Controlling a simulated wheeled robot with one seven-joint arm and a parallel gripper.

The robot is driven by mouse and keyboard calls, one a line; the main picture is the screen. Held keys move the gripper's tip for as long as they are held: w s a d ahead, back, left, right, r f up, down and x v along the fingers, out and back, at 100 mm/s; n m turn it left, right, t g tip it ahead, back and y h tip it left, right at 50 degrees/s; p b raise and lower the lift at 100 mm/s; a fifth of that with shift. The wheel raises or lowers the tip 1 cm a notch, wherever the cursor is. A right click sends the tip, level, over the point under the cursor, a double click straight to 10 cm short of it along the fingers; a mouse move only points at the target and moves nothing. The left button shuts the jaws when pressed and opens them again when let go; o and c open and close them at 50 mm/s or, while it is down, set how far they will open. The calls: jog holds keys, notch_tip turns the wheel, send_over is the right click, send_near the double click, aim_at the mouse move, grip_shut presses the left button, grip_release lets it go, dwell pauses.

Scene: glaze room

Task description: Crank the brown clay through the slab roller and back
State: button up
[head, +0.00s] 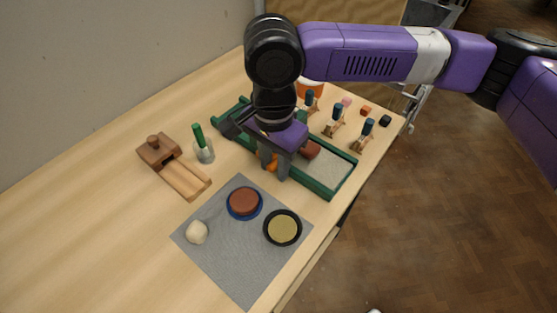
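The slab roller has a green frame with a pale grey bed (328,171), and it stands near the table's right edge. A reddish-brown lump of clay (310,149) lies on the bed, just right of my gripper. My gripper (273,171) points down at the near side of the roller's middle. A small orange part (272,163), which looks like the crank's knob, shows between or just behind its fingers. I cannot tell whether the fingers grip it. My gripper and wrist hide the roller's middle and most of any crank.
A grey mat (240,270) in front holds a blue dish (232,214) with a brown disc, a black dish (283,243) and a pale ball (196,232). A wooden tool (183,180) and a green-handled item (200,143) stand left. Several stamps (363,136) stand right. The table's left is clear.

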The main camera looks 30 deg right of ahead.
jog(key=w+r+p, duration=0.1)
jog(key=w+a+r+p, duration=0.1)
jog(key=p, duration=0.1)
jog(key=shift+w, duration=0.5)
dwell(0.5)
jog(key=shift+w+a+r+p, duration=0.2)
jog(key=shift+w+r+p, duration=0.1)
jog(key=shift+w+p, duration=0.25)
jog(key=shift+w+a+r+p, duration=0.15)
jog(key=shift+w+r+p, duration=0.15)
jog(key=shift+w, duration=0.3)
